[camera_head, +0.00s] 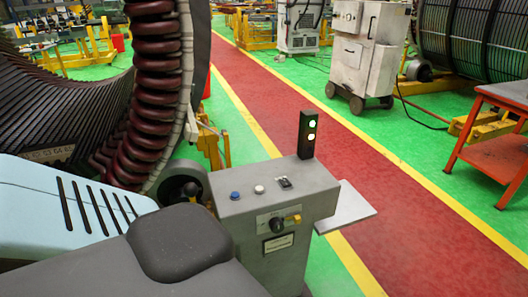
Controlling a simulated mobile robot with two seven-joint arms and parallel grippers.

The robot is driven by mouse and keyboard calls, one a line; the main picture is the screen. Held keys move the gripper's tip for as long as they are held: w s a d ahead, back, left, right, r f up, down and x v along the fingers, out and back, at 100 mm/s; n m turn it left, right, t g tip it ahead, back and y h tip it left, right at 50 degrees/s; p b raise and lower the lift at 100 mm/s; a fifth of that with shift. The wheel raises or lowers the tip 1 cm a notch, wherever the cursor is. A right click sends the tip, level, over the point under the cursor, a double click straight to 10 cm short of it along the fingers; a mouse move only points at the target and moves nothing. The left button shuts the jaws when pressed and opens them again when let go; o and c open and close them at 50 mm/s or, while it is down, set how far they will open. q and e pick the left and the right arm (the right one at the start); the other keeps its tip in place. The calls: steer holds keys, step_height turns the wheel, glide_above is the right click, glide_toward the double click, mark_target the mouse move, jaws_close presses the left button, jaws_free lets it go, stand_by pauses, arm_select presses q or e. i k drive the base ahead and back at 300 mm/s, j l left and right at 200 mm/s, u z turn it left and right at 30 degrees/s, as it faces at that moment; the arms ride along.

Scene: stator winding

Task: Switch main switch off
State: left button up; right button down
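A grey control box (262,203) stands in the lower middle. Its front has a light plate with a round black rotary knob (277,225), a yellow part (293,219) beside it, and a small label (279,243) below. On its top are a blue button (235,196), a white button (259,189) and a small black switch (285,183). I cannot tell which control is the main switch, or read its position. A black signal light (308,133) rises at the back, with a green lamp and a yellowish lamp lit. Neither gripper is in view.
A large stator with dark red coils (157,75) fills the left. A pale blue slotted housing and dark grey padded shape (180,243) cover the lower left. A flat grey plate (345,207) juts right of the box. The red walkway (400,200) is clear; an orange table (495,150) stands right.

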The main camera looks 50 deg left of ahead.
mark_target(276, 226)
steer(key=i+l+u, duration=0.25)
steer(key=u, duration=0.2)
steer(key=i+l+u, duration=0.15)
steer(key=l+u, duration=0.3)
steer(key=i+l+u, duration=0.15)
steer(key=l+u, duration=0.2)
steer(key=l, duration=0.2)
